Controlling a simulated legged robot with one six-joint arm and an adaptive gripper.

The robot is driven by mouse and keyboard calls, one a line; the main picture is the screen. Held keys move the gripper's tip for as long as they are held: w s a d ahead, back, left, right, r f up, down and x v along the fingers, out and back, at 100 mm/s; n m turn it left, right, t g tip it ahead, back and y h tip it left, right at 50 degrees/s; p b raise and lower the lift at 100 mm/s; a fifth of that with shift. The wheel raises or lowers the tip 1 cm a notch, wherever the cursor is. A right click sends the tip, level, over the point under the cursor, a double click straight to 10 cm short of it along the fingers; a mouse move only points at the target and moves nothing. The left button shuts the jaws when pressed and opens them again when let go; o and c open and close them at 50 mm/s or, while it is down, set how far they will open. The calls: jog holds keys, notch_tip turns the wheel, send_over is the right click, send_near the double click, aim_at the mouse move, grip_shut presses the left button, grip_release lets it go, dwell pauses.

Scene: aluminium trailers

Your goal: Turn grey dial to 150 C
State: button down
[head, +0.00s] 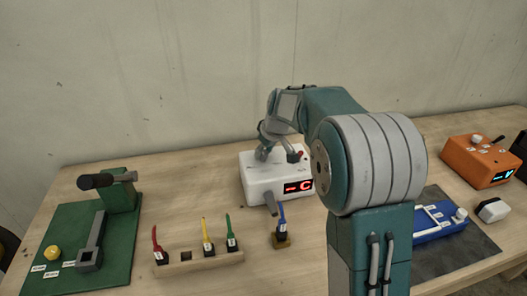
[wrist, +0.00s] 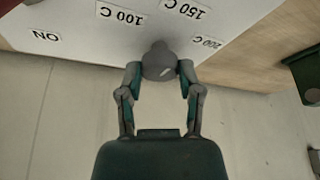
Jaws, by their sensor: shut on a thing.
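The grey dial (wrist: 158,63) sits on the white box, between the two fingers of my gripper (wrist: 160,72) in the wrist view. The fingers are shut on it from both sides. Which label the dial points at cannot be told. In the head view, the white box (head: 262,182) has a red display (head: 298,187) showing a dash and C. My arm hides part of its top.
A wooden rack (head: 200,262) with coloured plugs stands in front of the box, and a blue plug (head: 281,225) stands in a small block. A green board (head: 85,240) is at left. An orange box (head: 478,160) and a blue device (head: 440,222) are at right.

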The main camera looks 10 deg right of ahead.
jog(key=shift+f+n, duration=0.1)
jog(key=shift+n, duration=0.3)
jog(key=shift+c, duration=1.3)
grip_release()
jog(key=v, duration=1.1)
jog(key=shift+d+r, duration=0.15)
jog(key=shift+r, duration=0.3)
